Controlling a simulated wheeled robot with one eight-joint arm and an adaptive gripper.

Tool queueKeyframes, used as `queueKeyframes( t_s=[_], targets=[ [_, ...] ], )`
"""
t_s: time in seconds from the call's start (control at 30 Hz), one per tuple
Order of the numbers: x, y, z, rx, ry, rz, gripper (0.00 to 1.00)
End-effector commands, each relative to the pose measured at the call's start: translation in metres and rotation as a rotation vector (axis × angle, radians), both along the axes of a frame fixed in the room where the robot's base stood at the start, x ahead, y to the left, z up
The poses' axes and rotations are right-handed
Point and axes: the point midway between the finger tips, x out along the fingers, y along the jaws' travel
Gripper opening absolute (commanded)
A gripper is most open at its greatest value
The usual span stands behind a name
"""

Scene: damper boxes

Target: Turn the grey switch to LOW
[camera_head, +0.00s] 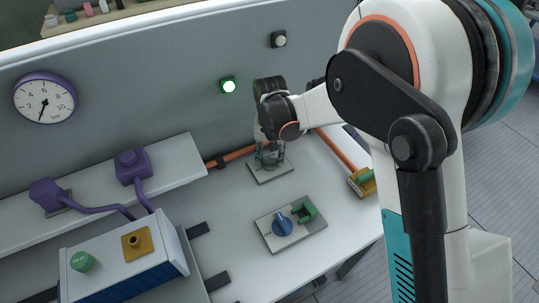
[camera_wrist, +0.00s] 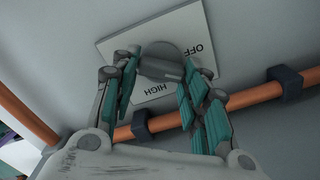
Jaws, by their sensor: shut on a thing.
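The grey switch (camera_wrist: 163,62) is a round knob with a raised grip bar on a pale plate (camera_wrist: 197,22). The plate reads OFF and HIGH in the wrist view, upside down. The LOW mark does not show. My gripper (camera_wrist: 160,82) has its teal-padded fingers on both sides of the knob and is shut on it. In the head view, my gripper (camera_head: 268,158) points down over the plate (camera_head: 287,171) on the white worktop, and hides most of the switch.
A blue knob (camera_head: 282,226) and green handle (camera_head: 306,211) sit on another plate in front. Orange pipes (camera_head: 334,146) run behind and to the right of the switch. A box with a green button (camera_head: 82,261) stands at left.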

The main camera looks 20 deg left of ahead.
Motion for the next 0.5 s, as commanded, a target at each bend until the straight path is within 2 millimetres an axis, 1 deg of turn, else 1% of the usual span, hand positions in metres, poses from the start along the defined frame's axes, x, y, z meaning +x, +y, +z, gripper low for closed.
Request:
queueKeyframes(
  t_s=[0.2,0.5],
  targets=[
    [0.0002,-0.0011,-0.0005,0.0,0.0,-0.183,0.17],
    [0.0002,-0.002,-0.0005,0.0,0.0,-0.358,0.17]
  ],
)
